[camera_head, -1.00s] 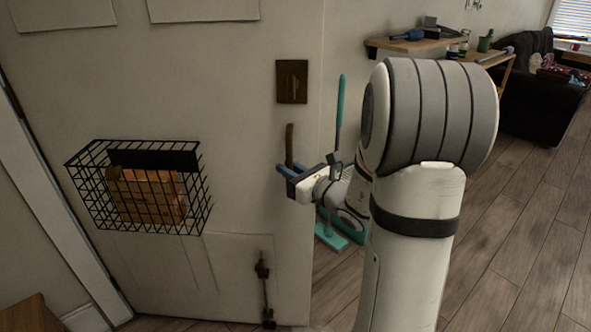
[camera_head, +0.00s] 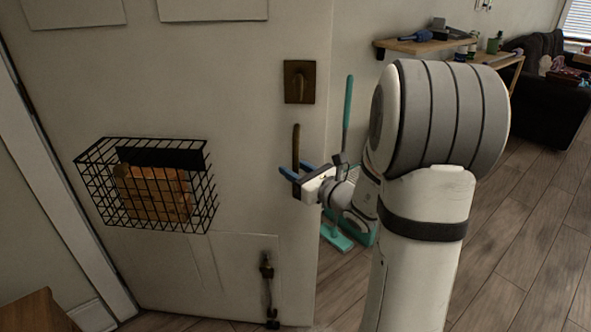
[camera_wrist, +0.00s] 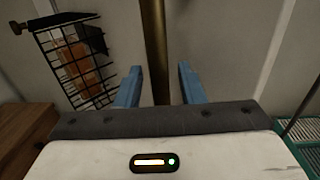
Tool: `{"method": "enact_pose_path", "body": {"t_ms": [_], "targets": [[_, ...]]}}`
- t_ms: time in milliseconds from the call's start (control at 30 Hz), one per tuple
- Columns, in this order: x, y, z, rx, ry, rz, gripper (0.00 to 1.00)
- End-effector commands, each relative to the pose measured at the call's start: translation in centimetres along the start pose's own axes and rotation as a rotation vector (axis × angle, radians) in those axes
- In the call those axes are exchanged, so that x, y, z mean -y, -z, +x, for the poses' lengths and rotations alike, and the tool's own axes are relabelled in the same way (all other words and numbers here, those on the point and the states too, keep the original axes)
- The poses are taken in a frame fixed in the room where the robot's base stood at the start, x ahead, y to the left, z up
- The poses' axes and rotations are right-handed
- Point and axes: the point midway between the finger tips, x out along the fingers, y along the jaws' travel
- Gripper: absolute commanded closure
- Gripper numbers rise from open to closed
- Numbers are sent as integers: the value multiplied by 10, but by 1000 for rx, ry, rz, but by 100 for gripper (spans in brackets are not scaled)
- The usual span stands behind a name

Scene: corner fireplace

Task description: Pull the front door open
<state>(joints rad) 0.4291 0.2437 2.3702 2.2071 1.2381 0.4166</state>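The front door (camera_head: 235,105) is a pale panelled door filling the left of the head view. Its upright brass pull handle (camera_head: 296,140) is near the right edge, below a dark brass lock plate (camera_head: 299,82). My gripper (camera_head: 297,178) is at the lower part of the handle, its blue fingers on either side. In the wrist view the handle bar (camera_wrist: 154,45) runs between the two fingers of my gripper (camera_wrist: 160,84), with a gap visible on each side. I cannot tell whether the door is ajar.
A black wire basket (camera_head: 205,195) with a brown parcel hangs on the door. A bolt (camera_head: 267,270) is low on the door. A teal mop (camera_head: 348,110) stands right of the door, behind my arm. A wooden shelf (camera_head: 400,46) is beyond. The floor at right is open.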

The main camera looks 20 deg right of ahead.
Motion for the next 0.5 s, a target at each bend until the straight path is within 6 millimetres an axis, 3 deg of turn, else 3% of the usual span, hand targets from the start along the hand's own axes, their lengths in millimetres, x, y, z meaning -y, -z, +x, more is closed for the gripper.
{"method": "enact_pose_path", "body": {"t_ms": [167,500], "targets": [[1,-1,-15,-1,4,0,65],[1,0,-68,0,3,0,65]]}}
